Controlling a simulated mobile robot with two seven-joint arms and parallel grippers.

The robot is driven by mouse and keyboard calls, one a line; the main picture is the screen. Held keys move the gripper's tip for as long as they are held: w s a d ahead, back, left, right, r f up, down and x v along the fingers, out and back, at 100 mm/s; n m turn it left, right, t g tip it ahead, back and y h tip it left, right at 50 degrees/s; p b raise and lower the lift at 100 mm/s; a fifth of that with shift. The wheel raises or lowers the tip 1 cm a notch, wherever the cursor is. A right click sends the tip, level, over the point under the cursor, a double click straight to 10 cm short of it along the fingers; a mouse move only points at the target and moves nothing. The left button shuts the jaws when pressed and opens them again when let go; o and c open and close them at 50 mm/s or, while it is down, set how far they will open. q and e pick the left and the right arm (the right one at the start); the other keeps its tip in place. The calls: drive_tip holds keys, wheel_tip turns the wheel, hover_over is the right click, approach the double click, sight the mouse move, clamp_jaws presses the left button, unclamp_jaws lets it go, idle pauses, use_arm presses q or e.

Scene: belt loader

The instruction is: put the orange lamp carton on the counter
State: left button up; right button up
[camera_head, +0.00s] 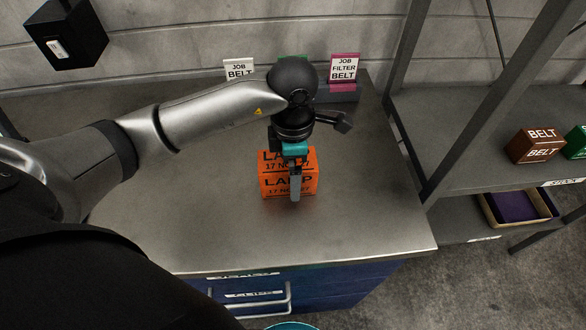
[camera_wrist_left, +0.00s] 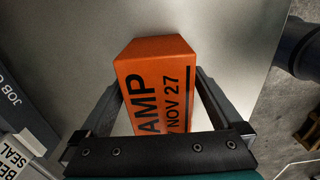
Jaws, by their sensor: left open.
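The orange lamp carton (camera_head: 307,186) stands on the grey counter (camera_head: 375,225), its black lettering facing the front. My left gripper (camera_head: 295,198) is over the carton from above, with one finger showing in front of the lettered face. In the left wrist view the carton (camera_wrist_left: 158,75) lies between the two open fingers of the left gripper (camera_wrist_left: 160,95), with a gap visible on at least one side. The carton's lower part is hidden in the wrist view. My right gripper is not in view.
Job cards reading "belt" (camera_head: 239,70) and "filter belt" (camera_head: 344,68) stand at the counter's back. A shelf at right holds a brown belt carton (camera_head: 535,144), with a purple-lined tray (camera_head: 515,207) below. The counter is clear around the carton.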

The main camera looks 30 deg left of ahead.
use_arm(q)
wheel_tip(320, 180, up, 12)
drive_tip(key=shift+f+p, duration=0.1)
drive_tip(key=shift+p, duration=0.5)
